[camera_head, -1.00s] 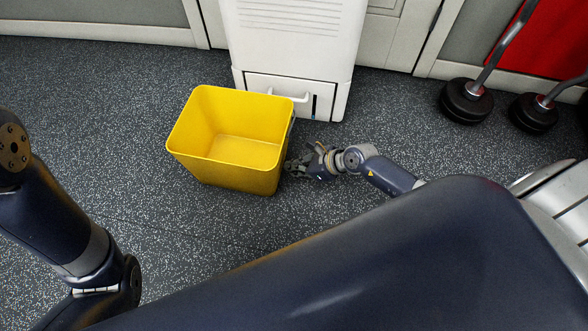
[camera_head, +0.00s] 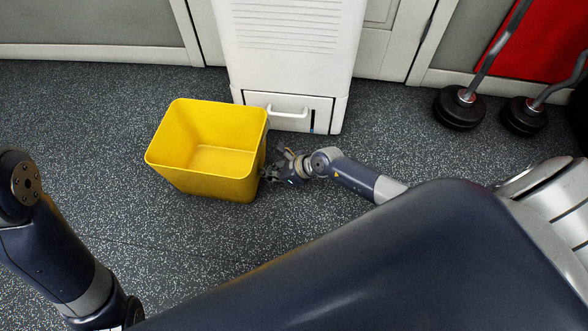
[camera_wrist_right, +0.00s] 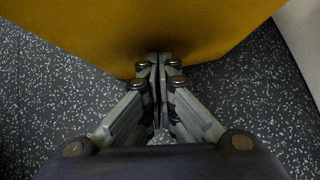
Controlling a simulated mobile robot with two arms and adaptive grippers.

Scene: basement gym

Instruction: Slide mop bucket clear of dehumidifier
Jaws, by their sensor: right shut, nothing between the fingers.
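The yellow mop bucket (camera_head: 205,189) stands upright and looks empty on the floor, left of centre in the head view. The white dehumidifier (camera_head: 290,60) stands behind it to the right, with a handled drawer at its base. The bucket's right rear part still overlaps the drawer's left end in the picture. My right gripper (camera_head: 270,172) is at the bucket's right side, low down. In the right wrist view the gripper (camera_wrist_right: 158,62) is shut and empty, its fingertips against or very close to the bucket's yellow wall (camera_wrist_right: 110,30). My left gripper is out of view.
Dark speckled floor (camera_head: 80,130) lies clear to the left of the bucket. Barbells with black weights (camera_head: 458,108) stand at the right by a red panel (camera_head: 535,40). A grey and white wall runs along the back.

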